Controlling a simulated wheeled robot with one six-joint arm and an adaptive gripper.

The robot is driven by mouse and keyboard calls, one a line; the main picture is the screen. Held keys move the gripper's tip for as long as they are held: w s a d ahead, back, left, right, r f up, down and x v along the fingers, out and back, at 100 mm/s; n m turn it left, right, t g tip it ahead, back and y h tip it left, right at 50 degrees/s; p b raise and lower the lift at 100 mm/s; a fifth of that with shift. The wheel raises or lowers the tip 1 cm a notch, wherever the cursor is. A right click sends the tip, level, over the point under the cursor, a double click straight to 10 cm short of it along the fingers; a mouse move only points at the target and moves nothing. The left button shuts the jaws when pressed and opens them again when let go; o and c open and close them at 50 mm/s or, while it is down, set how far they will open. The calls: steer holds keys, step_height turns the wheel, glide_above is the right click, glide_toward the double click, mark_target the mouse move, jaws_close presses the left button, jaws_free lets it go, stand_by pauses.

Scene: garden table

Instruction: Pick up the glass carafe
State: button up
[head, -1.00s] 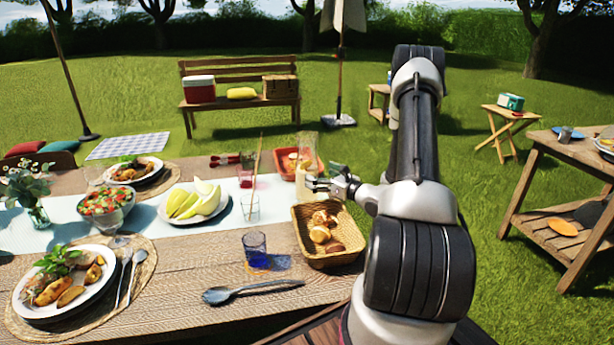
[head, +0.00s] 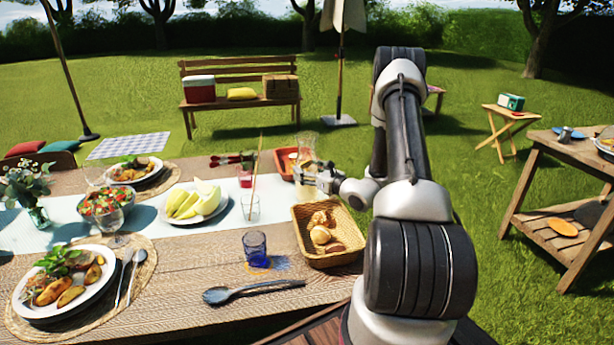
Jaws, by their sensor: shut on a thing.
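The glass carafe (head: 306,148) stands upright at the right side of the set table, behind the bread basket. It is clear, with a pale liquid low inside. My gripper (head: 312,177) reaches in from the right at the carafe's middle and is shut on it. The fingers hide part of the carafe's body, and its base is partly hidden, so I cannot tell whether it touches the table.
A wicker bread basket (head: 349,260) stands just in front of the gripper. A red-orange tray (head: 281,163) lies behind left. A glass with sticks (head: 251,208), a melon plate (head: 218,212) and a blue glass (head: 255,248) stand to the left.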

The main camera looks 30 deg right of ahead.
steer(key=c, duration=0.3)
steer(key=shift+c, duration=0.9)
steer(key=shift+r, duration=0.2)
